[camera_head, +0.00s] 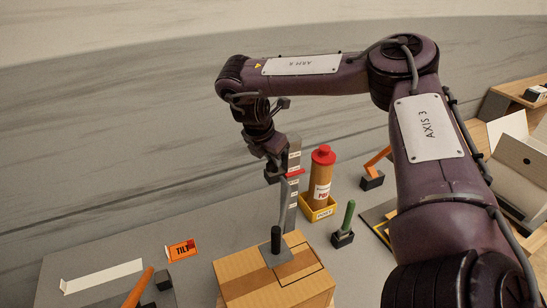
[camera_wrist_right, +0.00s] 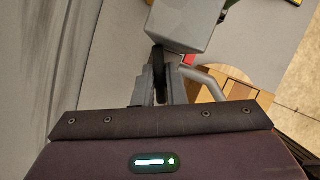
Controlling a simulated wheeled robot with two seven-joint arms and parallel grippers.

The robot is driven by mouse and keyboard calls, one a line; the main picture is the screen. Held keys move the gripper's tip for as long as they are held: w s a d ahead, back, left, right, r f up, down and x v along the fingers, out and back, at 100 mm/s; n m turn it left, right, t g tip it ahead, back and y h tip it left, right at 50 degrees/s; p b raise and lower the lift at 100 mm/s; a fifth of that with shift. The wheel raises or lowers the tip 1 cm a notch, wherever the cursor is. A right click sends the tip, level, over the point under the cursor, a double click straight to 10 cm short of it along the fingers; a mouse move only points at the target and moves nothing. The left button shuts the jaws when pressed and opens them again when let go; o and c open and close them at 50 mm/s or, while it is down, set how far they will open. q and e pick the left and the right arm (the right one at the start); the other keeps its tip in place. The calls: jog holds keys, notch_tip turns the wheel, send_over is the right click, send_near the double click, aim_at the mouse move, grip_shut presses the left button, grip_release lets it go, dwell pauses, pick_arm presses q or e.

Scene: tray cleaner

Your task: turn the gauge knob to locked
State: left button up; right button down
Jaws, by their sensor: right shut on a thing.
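The gauge is a grey upright post (camera_head: 293,205) with pale labels up its face and a red pointer (camera_head: 295,173) near its upper part. My right gripper (camera_head: 272,178) is at the post's left side, near the height of the pointer. In the right wrist view, its fingers (camera_wrist_right: 158,90) are shut on a dark round knob (camera_wrist_right: 158,65) beside the grey post (camera_wrist_right: 182,25). In the head view the knob is hidden by the gripper. Which setting the knob points to cannot be read. My left gripper is not in view.
A cardboard box (camera_head: 245,287) with a black-handled tool (camera_head: 276,240) on it stands in front. A green handle (camera_head: 348,217) and an orange lever (camera_head: 377,162) stand at right. An orange TILT card (camera_head: 180,251) lies left.

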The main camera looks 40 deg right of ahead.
jog(key=m+g, duration=0.1)
jog(key=m, duration=0.3)
jog(key=shift+w+m+g, duration=0.15)
jog(key=shift+m+g, duration=0.25)
dwell(0.4)
jog(key=c, duration=1.8)
grip_release()
jog(key=shift+o, duration=0.2)
